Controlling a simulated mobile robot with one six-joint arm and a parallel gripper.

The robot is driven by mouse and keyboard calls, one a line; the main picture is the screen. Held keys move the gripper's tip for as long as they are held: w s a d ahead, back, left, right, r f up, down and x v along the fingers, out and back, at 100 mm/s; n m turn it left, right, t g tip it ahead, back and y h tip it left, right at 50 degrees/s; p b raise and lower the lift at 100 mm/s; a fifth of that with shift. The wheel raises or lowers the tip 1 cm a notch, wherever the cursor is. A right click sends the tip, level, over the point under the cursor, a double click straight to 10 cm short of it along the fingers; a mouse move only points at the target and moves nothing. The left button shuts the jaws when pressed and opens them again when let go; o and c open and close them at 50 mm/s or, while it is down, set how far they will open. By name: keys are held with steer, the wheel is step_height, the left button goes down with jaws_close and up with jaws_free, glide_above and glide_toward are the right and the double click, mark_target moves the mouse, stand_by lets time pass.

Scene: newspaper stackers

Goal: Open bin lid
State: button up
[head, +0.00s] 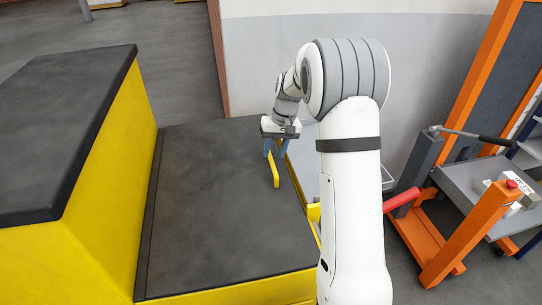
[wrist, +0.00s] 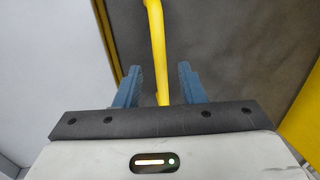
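The bin lid (head: 215,205) is a flat dark grey panel on a yellow body and lies closed. A yellow bar handle (head: 276,172) stands at its right edge. My gripper (head: 274,152) is at the upper end of this handle. In the wrist view my gripper (wrist: 159,74) is open, with its two blue fingers on either side of the yellow handle (wrist: 156,42). Gaps show between the handle and both fingers, the left one looking smaller. The lid also fills the right of the wrist view (wrist: 230,45). My arm covers part of the bin's right side.
A taller yellow block with a dark top (head: 60,130) rises left of the lid. A grey and white wall (head: 255,65) stands behind the bin. An orange-framed cart (head: 465,225) with a grey tray stands on the right. Open floor (head: 180,60) lies at the back left.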

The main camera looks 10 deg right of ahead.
steer(key=shift+a+f, duration=0.15)
steer(key=shift+f, duration=0.55)
steer(key=shift+a+f, duration=0.1)
steer(key=shift+f, duration=0.6)
steer(key=shift+c, duration=0.5)
jaws_close()
